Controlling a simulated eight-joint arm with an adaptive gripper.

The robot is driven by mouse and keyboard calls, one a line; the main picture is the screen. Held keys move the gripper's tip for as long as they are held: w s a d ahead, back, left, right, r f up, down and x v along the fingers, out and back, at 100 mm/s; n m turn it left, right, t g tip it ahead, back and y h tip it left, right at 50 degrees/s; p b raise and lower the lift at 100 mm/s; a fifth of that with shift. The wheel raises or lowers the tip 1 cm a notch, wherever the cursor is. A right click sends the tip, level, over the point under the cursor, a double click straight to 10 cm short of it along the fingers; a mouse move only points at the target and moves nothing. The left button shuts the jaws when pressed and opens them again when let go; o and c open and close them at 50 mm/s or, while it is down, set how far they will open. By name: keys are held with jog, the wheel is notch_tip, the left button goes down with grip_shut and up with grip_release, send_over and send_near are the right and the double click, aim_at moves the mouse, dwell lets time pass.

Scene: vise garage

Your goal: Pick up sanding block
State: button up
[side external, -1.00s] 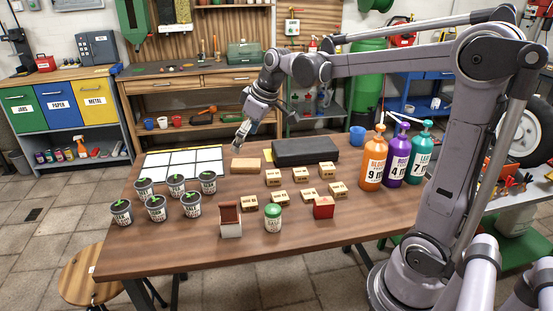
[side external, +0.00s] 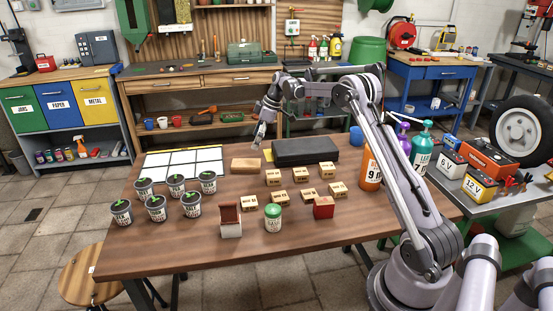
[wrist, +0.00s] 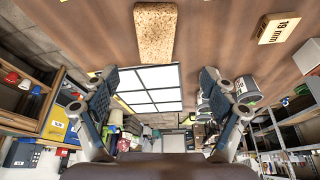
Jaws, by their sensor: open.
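The sanding block looks like the tan, speckled cork block (side external: 245,164). It lies flat on the wooden table, left of the dark grey case, and nothing covers it. In the wrist view the block (wrist: 153,32) shows at the top, a little left of centre, beyond the fingertips. My gripper (side external: 258,140) is above the table near the block's back right side, apart from it. In the wrist view my gripper (wrist: 161,82) has its two fingers spread wide with nothing between them.
A dark grey case (side external: 303,151) lies right of the block. A white grid panel (side external: 183,163) lies to the left. Several small wooden blocks (side external: 273,177) stand in front and to the right. Potted seedlings (side external: 176,186) stand at left, bottles (side external: 420,150) at right.

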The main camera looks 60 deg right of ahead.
send_over(247, 162)
jog(key=s, duration=0.2)
jog(key=f, duration=0.5)
jog(key=shift+d+f, duration=0.15)
jog(key=shift+d, duration=0.1)
jog(key=shift+d+x, duration=0.15)
jog(key=shift+x, duration=1.1)
jog(key=shift+d+x, duration=0.15)
jog(key=shift+x, duration=1.15)
jog(key=shift+c, duration=0.3)
jog(key=c, duration=1.1)
